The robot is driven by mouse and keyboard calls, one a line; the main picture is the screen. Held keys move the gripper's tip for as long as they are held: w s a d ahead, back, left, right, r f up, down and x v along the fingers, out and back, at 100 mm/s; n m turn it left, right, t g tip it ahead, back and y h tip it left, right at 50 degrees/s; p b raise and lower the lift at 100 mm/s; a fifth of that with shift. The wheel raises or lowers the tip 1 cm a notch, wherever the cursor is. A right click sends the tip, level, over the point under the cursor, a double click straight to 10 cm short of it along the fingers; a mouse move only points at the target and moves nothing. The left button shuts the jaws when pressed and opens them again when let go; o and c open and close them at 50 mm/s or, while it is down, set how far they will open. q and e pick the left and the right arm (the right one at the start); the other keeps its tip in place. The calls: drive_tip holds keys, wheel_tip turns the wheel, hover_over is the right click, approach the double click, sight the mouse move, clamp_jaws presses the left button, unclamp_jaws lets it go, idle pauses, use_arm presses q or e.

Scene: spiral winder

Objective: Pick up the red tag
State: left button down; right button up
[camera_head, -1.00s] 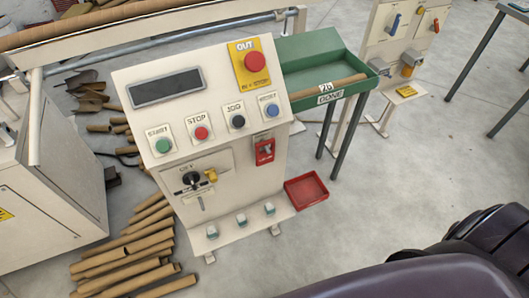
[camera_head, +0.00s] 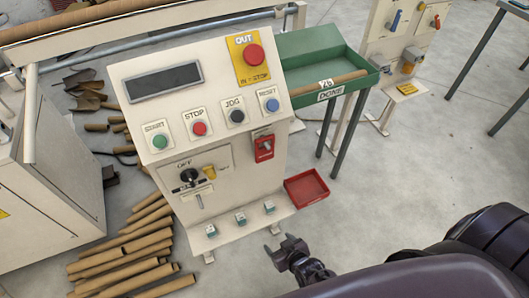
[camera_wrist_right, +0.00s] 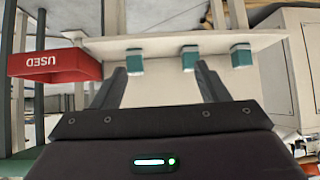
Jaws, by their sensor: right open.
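A small red piece with a white mark (camera_head: 264,148), the only tag-like red thing I see, is on the right of the control box's front face in the head view. It does not show in the wrist view. My right gripper (camera_head: 277,244) is open and empty, low in front of the box and below the red piece, apart from it. In the right wrist view the two fingers (camera_wrist_right: 161,80) are spread, with the ledge and its small teal-and-white blocks (camera_wrist_right: 189,58) beyond them. My left gripper is not in view.
The cream control box (camera_head: 190,140) carries buttons, a red stop knob (camera_head: 253,55) and a key switch (camera_head: 189,176). A red tray (camera_head: 306,188), marked USED in the wrist view (camera_wrist_right: 52,64), is at its right. A green tray (camera_head: 325,62) stands behind. Cardboard tubes (camera_head: 125,250) lie left.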

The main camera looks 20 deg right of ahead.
drive_tip(key=shift+o, duration=1.1)
drive_tip(key=w+r+t, duration=0.2)
drive_tip(key=w+r, duration=0.2)
drive_tip(key=r, duration=0.3)
drive_tip(key=w+d+r+t, duration=0.1)
drive_tip(key=w+r+t, duration=0.1)
drive_tip(key=w+r, duration=0.2)
wheel_tip(320, 180, up, 3)
drive_tip(key=shift+f+m+b, duration=0.1)
drive_tip(key=shift+m+b, duration=0.2)
drive_tip(key=shift+b, duration=0.15)
drive_tip(key=t, duration=0.4)
approach(267, 147)
drive_tip(key=w+f, duration=0.2)
drive_tip(key=w, duration=0.1)
drive_tip(key=shift+h, duration=0.4)
drive_tip(key=w, duration=0.4)
drive_tip(key=w+p, duration=0.1)
drive_tip(key=w, duration=0.2)
drive_tip(key=shift+w+a+r, duration=0.15)
drive_tip(key=shift+a+r, duration=0.05)
drive_tip(key=shift+r, duration=0.2)
drive_tip(key=shift+w+f, duration=0.1)
drive_tip(key=shift+w, duration=0.2)
drive_tip(key=c, duration=1.1)
